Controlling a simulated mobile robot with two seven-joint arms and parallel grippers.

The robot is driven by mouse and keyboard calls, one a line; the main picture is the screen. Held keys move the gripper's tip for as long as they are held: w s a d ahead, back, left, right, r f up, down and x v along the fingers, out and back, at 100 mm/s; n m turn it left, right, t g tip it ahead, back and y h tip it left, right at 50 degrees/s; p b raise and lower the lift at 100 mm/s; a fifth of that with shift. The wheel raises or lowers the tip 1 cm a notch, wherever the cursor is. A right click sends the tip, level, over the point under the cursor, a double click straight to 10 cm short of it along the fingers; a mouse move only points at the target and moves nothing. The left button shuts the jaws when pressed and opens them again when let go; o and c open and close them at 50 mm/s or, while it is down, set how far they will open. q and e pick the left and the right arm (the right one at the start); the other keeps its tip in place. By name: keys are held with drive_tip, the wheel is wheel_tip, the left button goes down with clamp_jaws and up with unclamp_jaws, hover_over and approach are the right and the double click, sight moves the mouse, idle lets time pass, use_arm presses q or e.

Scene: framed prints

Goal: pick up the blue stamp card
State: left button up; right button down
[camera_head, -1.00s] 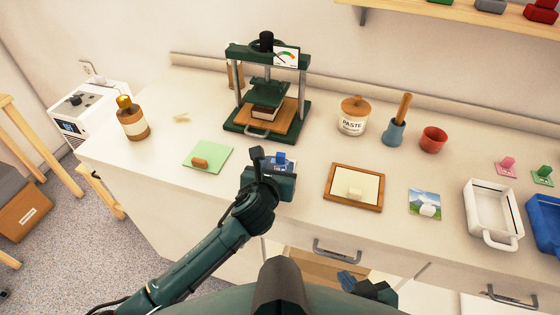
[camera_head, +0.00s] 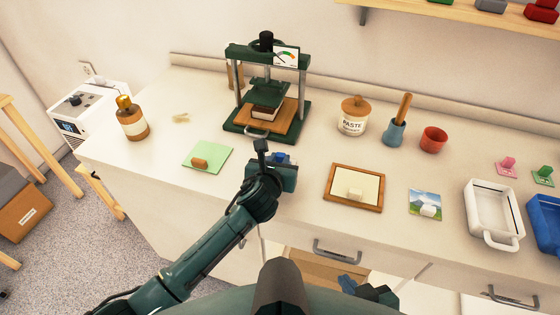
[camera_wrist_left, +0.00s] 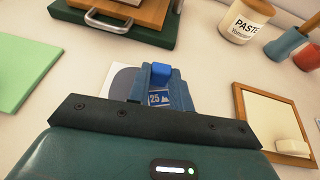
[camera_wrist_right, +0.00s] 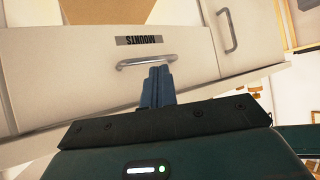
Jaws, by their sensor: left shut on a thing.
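The blue stamp card (camera_wrist_left: 159,99), marked 25, has a small blue grip block (camera_wrist_left: 160,71) on it. It lies near the counter's front edge, below the press, and is mostly hidden behind my left gripper (camera_head: 278,158) in the head view. In the left wrist view my left gripper (camera_wrist_left: 160,77) is shut on the block, with a finger on each side. I cannot tell whether the card is off the counter. My right gripper (camera_wrist_right: 157,85) looks shut and empty in front of a drawer; it also shows at the bottom of the head view (camera_head: 349,284).
A green press (camera_head: 266,95) stands behind the card. A green sheet (camera_head: 208,156) lies to its left, a wood-framed board (camera_head: 354,188) to its right. Farther right are a landscape card (camera_head: 425,204) and a white tray (camera_head: 491,213). A paste jar (camera_head: 353,117) stands behind.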

use_arm(q)
clamp_jaws()
drive_tip(key=shift+r, duration=0.1)
